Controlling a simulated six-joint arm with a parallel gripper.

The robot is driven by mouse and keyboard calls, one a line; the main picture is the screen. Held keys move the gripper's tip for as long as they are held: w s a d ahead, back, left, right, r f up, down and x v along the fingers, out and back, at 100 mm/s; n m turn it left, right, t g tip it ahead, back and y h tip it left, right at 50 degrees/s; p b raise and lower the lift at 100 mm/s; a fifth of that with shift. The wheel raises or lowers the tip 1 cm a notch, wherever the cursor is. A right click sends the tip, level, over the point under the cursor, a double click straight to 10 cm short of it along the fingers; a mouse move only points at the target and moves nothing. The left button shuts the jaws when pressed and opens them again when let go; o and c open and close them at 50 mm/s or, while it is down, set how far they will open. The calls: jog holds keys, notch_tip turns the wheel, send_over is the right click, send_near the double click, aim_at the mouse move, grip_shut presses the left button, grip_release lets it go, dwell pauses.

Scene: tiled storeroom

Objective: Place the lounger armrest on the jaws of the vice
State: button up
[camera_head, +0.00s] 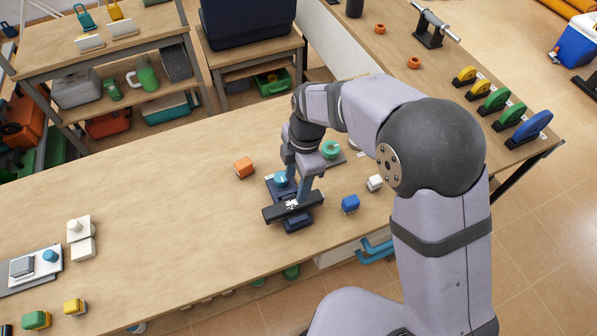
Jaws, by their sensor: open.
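The lounger armrest (274,213) is a short black bar. It lies crosswise over the vice, looks level, and appears to rest on its top. The vice (297,225) is dark blue and stands on the wooden workbench; its jaws are mostly hidden under the armrest. My gripper (299,196) is open and points down at the middle of the armrest, with its fingers close to the bar. Whether the fingers touch the bar cannot be told.
Near the vice are an orange block (244,167), a blue block (350,204), a white block (375,183) and a green round piece (331,149). White pieces (82,249) and a tray (35,266) sit at the left. The bench between is clear.

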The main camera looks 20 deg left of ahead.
jog(key=shift+w+d+r+b, duration=0.1)
jog(key=shift+w+r+b, duration=0.1)
jog(key=shift+r, duration=0.95)
jog(key=shift+w+d+r+b, duration=0.1)
jog(key=shift+r+b, duration=0.05)
jog(key=shift+r, duration=0.95)
jog(key=w+d+m, duration=0.1)
jog(key=d+m, duration=1.1)
jog(key=d, duration=0.5)
jog(key=s+d+f+m, duration=0.1)
jog(key=s+d+m, duration=0.3)
jog(key=d+m, duration=0.3)
jog(key=s+d+f+m+t+h, duration=0.1)
jog(key=s+d+m, duration=0.4)
jog(key=d+m, duration=0.3)
jog(key=shift+d+f, duration=0.15)
jog(key=shift+f, duration=0.15)
